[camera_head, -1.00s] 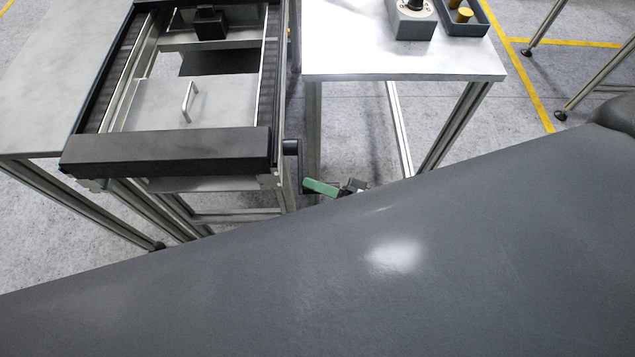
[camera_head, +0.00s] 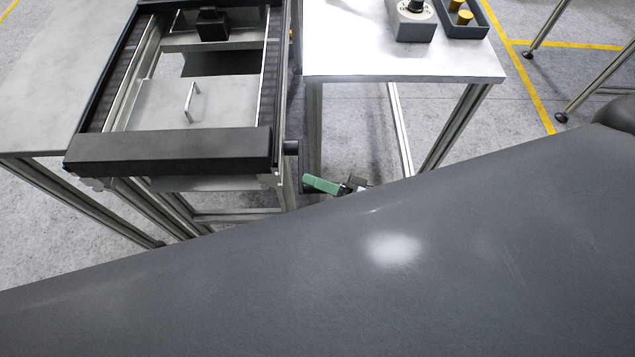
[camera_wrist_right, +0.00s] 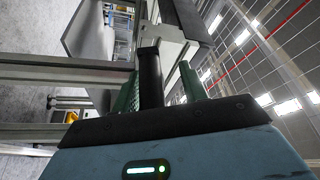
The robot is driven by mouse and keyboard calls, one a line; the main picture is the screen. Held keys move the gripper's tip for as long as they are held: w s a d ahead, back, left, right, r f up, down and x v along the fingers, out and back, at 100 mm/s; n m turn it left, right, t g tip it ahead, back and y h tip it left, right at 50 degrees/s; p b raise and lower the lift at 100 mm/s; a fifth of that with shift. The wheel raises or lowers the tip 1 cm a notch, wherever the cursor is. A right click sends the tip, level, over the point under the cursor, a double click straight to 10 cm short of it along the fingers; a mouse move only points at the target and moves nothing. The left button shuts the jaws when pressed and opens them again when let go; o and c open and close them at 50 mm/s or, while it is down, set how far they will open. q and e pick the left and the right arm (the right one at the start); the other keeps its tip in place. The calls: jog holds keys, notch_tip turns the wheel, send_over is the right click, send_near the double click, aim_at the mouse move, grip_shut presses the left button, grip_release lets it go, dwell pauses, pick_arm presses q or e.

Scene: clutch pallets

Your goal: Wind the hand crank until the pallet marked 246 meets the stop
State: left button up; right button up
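A metal pallet (camera_head: 150,105) with a silver handle lies in the dark-railed conveyor frame (camera_head: 168,152) in the head view. Farther back, a black block (camera_head: 212,24) stands on another metal plate (camera_head: 180,42). No 246 marking is readable. The crank's black hub (camera_head: 291,147) sticks out at the frame's front right corner. My right gripper (camera_head: 320,186) is just below it, partly hidden by my arm. In the right wrist view, its green fingers (camera_wrist_right: 158,72) stand either side of a black crank grip (camera_wrist_right: 150,78), with a gap visible on the right. My left gripper is out of view.
A white table (camera_head: 400,62) stands right of the conveyor, holding a grey box with a black knob (camera_head: 412,22) and a blue tray (camera_head: 486,28) with yellow-topped pieces. A grey table (camera_head: 45,100) adjoins the left side. My dark arm covers the lower head view.

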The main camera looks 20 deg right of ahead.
jog(key=shift+f, duration=0.25)
jog(key=shift+s+d+f, duration=0.2)
jog(key=shift+s+d, duration=0.15)
jog(key=shift+s, duration=0.05)
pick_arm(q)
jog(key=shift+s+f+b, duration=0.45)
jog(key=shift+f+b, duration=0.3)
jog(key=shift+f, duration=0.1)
pick_arm(e)
jog(key=r+v, duration=0.1)
jog(key=v, duration=0.5)
jog(key=shift+s+d+f, duration=0.2)
jog(key=shift+d+f, duration=0.05)
jog(key=shift+f, duration=0.1)
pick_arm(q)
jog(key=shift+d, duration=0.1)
